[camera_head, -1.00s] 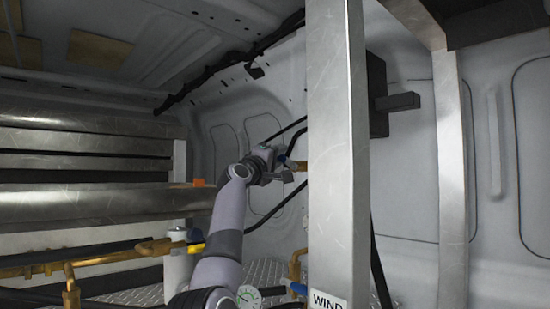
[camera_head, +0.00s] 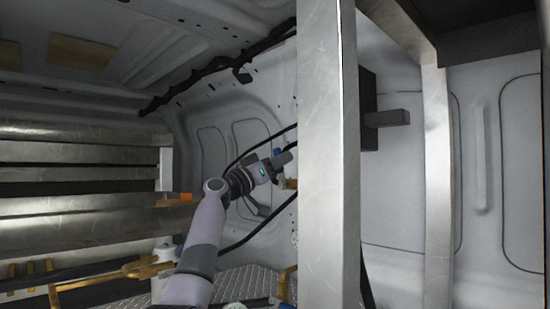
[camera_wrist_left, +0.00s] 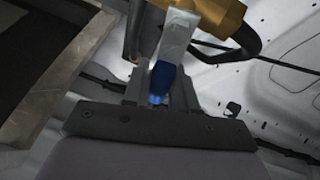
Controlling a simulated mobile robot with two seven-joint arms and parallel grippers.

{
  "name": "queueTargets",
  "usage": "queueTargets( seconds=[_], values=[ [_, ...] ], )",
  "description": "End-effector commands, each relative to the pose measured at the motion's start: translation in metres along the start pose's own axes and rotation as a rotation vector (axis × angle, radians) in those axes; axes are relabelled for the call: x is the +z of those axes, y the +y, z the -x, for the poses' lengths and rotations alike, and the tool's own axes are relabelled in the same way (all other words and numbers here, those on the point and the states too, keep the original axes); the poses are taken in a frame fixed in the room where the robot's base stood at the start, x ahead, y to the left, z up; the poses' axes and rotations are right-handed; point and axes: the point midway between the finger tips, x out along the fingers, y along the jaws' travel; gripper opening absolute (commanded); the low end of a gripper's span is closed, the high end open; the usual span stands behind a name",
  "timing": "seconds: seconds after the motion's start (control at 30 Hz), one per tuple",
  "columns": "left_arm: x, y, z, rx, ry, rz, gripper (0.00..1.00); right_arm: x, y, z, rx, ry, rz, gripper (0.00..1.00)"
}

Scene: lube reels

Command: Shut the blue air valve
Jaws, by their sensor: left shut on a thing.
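The blue air valve shows in the head view as a small blue piece (camera_head: 277,152) beside a brass fitting (camera_head: 288,184), just left of the metal post. In the left wrist view its blue handle grip (camera_wrist_left: 160,78) lies between my fingers, with a pale metal lever part (camera_wrist_left: 177,34) and a brass body (camera_wrist_left: 210,15) beyond it. My left gripper (camera_head: 281,162) is at the valve and shut on the blue handle; it also shows in the left wrist view (camera_wrist_left: 159,88). The post hides part of the fitting. My right gripper is not in view.
A broad upright metal post (camera_head: 330,150) stands close to the right of the valve. Black hoses (camera_head: 245,236) run along the white van wall behind. Metal shelves (camera_head: 80,180) and brass pipes (camera_head: 130,268) fill the left side. A dark bracket (camera_head: 385,118) is right of the post.

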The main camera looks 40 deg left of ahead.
Motion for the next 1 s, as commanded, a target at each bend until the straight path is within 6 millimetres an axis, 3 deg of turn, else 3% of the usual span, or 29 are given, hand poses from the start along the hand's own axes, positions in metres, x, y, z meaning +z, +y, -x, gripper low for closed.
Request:
queueTargets(
  seconds=[0.33, 0.93, 0.97, 1.0],
  values=[
    [0.0023, 0.0098, -0.0018, 0.060, -0.034, -0.143, 0.00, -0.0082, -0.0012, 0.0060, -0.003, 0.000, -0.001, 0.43],
    [0.0043, 0.0118, -0.0017, 0.073, -0.043, -0.179, 0.00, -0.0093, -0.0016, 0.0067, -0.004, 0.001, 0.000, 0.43],
    [0.0043, 0.0118, -0.0018, 0.073, -0.043, -0.179, 0.37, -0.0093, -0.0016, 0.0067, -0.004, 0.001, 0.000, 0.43],
    [0.0043, 0.0118, -0.0018, 0.073, -0.043, -0.178, 0.47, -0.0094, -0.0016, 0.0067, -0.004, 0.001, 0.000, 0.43]
  ],
)
